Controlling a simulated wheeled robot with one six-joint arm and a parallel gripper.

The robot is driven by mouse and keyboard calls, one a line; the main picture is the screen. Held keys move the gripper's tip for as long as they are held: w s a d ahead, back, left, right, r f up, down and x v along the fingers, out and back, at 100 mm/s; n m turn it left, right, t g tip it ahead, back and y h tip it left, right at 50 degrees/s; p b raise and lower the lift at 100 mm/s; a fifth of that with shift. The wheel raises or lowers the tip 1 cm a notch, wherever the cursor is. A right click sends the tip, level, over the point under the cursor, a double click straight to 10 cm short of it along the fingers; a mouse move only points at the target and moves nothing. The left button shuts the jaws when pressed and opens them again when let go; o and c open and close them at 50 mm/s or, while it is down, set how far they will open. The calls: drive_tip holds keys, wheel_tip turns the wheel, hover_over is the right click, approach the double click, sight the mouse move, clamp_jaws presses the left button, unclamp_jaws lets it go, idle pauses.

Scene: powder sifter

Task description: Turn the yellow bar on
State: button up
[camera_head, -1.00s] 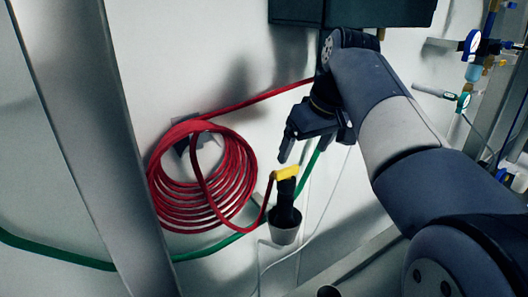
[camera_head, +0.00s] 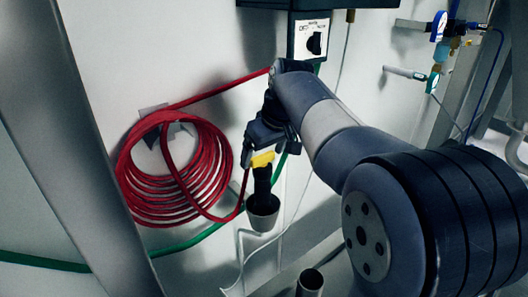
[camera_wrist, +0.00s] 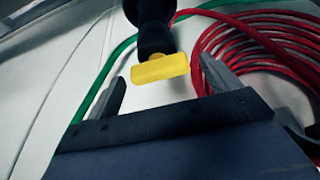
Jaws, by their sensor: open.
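The yellow bar (camera_head: 262,159) is a short handle on top of a dark upright fitting (camera_head: 262,185) in the head view. My gripper (camera_head: 262,150) is open and empty, close by the bar in the head view. In the wrist view its two fingers (camera_wrist: 155,82) stand wide apart. I cannot tell whether a finger touches the bar.
A coiled red hose (camera_head: 170,180) hangs on the wall to the left. A green hose (camera_head: 45,261) runs behind the fitting. A dark box with a rotary switch (camera_head: 314,40) is above. A metal post (camera_head: 85,120) stands at left; blue and green valves (camera_head: 437,28) are upper right.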

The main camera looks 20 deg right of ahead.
drive_tip(key=c, duration=1)
drive_tip(key=shift+m, duration=0.4)
drive_tip(key=shift+a+r+m+h+p, duration=0.1)
drive_tip(key=shift+m+h+p, duration=0.5)
drive_tip(key=shift+m, duration=0.4)
drive_tip(key=m+h+p, duration=0.1)
drive_tip(key=m, duration=0.2)
drive_tip(key=shift+a+m, duration=0.15)
drive_tip(key=shift+m, duration=0.25)
drive_tip(key=m+h+p, duration=0.1)
drive_tip(key=m, duration=0.2)
drive_tip(key=m+h+p, duration=0.1)
drive_tip(key=m, duration=0.2)
drive_tip(key=shift+w+g+h, duration=0.15)
drive_tip(key=shift+g+h, duration=0.15)
drive_tip(key=shift+g, duration=0.1)
drive_tip(key=o, duration=1)
